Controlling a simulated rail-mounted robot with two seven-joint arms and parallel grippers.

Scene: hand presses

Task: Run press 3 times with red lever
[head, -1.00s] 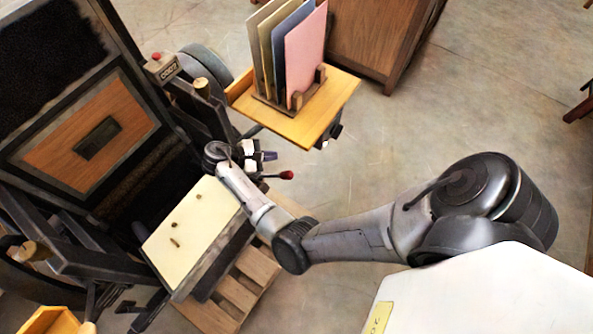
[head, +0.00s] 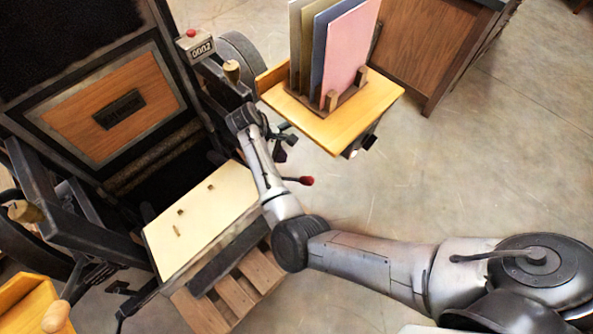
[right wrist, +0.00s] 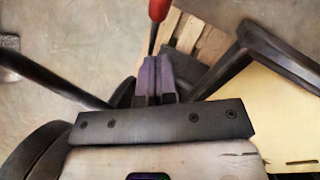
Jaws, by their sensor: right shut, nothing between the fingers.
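The press (head: 62,180) stands at the left in the head view, with a dark frame and a wood panel. Its counter (head: 201,50) appears to read 0002. A cream bed plate (head: 200,215) lies in front. The red lever (head: 305,181) has a red knob on a dark rod, right of the bed; its knob also shows at the top of the right wrist view (right wrist: 158,9). My right gripper (head: 281,148) is close above the lever in the picture. Its fingers (right wrist: 155,75) are shut and empty, with the lever rod just beyond their tips; contact cannot be told. My left gripper is out of view.
A wooden side shelf (head: 335,128) holds several upright coloured boards (head: 345,50) beyond my right gripper. A slatted pallet (head: 235,292) lies beneath the bed. A brown cabinet (head: 430,45) stands at the back. The floor right of the shelf is clear.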

